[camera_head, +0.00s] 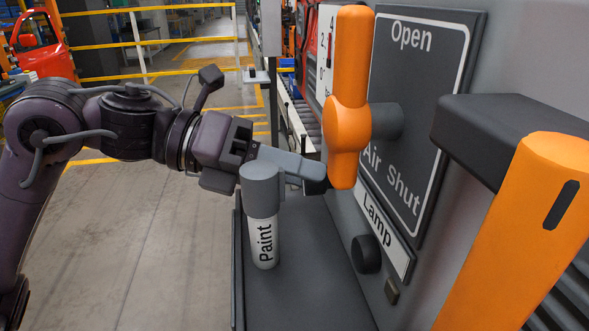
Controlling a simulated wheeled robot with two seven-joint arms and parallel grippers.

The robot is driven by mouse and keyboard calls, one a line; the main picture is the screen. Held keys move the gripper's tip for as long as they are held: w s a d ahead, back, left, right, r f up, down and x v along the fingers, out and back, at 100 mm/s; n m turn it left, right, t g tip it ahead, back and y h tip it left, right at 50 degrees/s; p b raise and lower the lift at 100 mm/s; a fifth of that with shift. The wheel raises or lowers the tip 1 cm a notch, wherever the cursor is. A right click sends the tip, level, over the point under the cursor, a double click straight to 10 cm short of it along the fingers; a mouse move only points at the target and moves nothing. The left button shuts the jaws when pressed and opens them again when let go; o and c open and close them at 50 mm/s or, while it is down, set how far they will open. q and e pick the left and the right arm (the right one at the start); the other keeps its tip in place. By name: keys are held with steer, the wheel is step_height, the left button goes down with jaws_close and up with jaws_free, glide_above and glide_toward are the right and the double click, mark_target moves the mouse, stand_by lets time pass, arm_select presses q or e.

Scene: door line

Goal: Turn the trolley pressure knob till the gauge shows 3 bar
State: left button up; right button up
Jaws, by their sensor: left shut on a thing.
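My left gripper (316,181) reaches in from the left, behind the top of the paint can. Its fingers are shut on a small dark knob (317,188), mostly hidden by the fingers and the lower end of an orange lever. I take it for the pressure knob, but its label does not show. A white gauge panel (325,80) stands above it, partly covered by the lever. The figures 4 and 2 show, with a dark upright bar; I cannot read the pressure. My right gripper is not in view.
The orange lever (351,60) stands upright before the Open / Air Shut plate (420,80). A paint can (264,240) stands on the grey ledge (310,280). A black knob (366,254) sits by the Lamp label (386,232). A large orange handle (520,240) fills the right.

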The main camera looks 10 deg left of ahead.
arm_select(q)
steer(key=shift+w+f+n+g+h+b, duration=0.1)
steer(key=shift+f+n+g+h+b, duration=0.15)
steer(key=shift+n, duration=0.65)
steer(key=shift+r+n+g, duration=0.15)
steer(key=shift+n+g, duration=0.1)
steer(key=shift+n, duration=0.25)
steer(key=o, duration=1)
steer(key=shift+a, duration=0.1)
steer(key=shift+a, duration=0.1)
